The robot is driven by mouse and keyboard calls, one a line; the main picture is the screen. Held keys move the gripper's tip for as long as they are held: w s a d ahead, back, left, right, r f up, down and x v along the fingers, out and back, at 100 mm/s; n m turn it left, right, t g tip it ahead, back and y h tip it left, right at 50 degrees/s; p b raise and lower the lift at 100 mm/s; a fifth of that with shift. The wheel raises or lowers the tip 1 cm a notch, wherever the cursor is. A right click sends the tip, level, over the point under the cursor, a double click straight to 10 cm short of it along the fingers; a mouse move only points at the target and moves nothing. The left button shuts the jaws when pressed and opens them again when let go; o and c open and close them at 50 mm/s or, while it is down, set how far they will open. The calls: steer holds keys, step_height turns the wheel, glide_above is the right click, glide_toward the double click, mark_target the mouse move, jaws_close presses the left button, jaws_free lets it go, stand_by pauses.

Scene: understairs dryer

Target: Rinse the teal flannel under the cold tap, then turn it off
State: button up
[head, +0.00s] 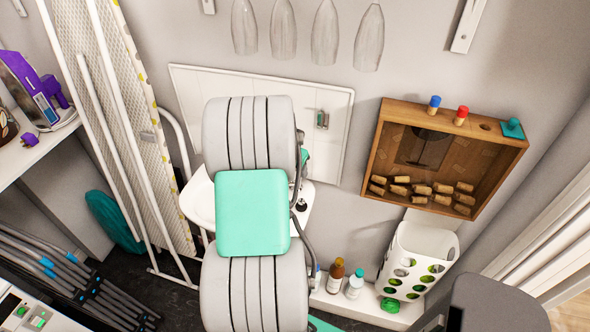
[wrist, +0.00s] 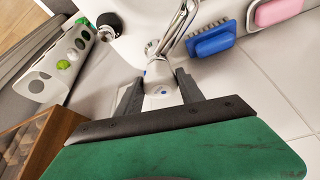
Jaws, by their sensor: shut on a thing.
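In the wrist view, the two dark fingers of my gripper (wrist: 157,80) stand apart, one on each side of the cold tap (wrist: 154,72), a pale fitting with a blue mark and chrome parts above it. My gripper is shut on this tap. In the head view my arm hides the gripper, the tap and much of the white basin (head: 199,203). The basin also shows at the top of the wrist view (wrist: 128,28). I cannot make out the teal flannel in either view. Whether water is running cannot be told.
A blue brush (wrist: 211,40) and a pink sponge (wrist: 276,11) are close to the tap. A wooden box (head: 452,137) with corks hangs on the wall at the right. An ironing board (head: 150,130) leans at the left.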

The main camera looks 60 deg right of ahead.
steer(key=o, duration=1.3)
steer(key=shift+r, duration=0.1)
steer(key=b+v, duration=0.1)
steer(key=v, duration=0.6)
steer(key=shift+a+r, duration=0.15)
steer(key=shift+r, duration=0.2)
